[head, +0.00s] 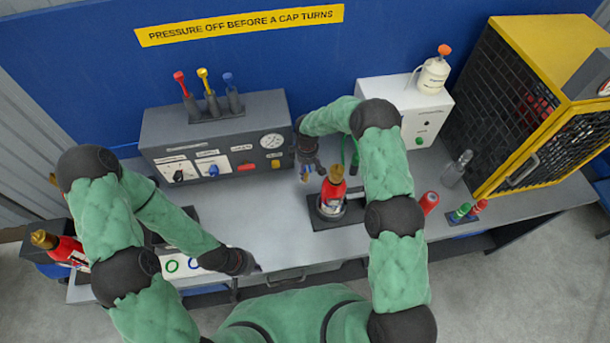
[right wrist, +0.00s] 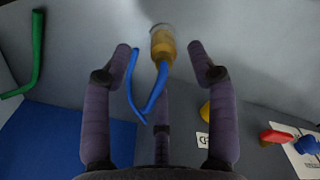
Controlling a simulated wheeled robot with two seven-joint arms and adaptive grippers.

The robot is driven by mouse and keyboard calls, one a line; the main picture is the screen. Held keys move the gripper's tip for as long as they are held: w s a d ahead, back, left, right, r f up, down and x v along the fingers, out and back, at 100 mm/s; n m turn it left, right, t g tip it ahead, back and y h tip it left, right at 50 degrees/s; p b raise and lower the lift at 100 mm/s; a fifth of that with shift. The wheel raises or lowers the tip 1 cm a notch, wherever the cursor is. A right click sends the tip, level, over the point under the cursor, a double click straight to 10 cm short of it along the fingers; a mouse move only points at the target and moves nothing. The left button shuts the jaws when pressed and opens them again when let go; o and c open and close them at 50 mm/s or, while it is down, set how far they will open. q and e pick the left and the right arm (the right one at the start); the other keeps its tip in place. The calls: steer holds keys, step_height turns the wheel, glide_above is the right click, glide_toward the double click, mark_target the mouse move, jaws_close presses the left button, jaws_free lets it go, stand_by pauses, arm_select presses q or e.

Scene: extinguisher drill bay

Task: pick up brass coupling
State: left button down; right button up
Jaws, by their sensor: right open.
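The brass coupling (right wrist: 162,45) is a short brass cylinder with a pale upper end, in the right wrist view. A bent blue strip hangs beside it, reaching back between my fingers. My right gripper (right wrist: 160,48) is open, its two front fingertips on either side of the coupling with a gap at each side. In the head view my right gripper (head: 307,162) points down over the bench behind the red extinguisher, and the coupling (head: 305,178) shows only as a small spot beneath it. My left gripper (head: 248,266) is low at the bench's front edge; its fingers are too dark to read.
A red extinguisher (head: 333,188) stands in a dark holder close to my right gripper. A grey control panel (head: 217,130) and a white box (head: 402,105) stand behind. A mesh cage (head: 520,100) and a clear bottle (head: 457,168) are at right.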

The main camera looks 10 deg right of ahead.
mark_target(306, 173)
steer(key=shift+w+a+f+p, duration=0.1)
steer(key=shift+f+p, duration=0.2)
steer(key=shift+f, duration=1)
steer(key=shift+w+a+f+p, duration=0.1)
steer(key=shift+f+p, duration=0.2)
steer(key=shift+f, duration=1)
jaws_close()
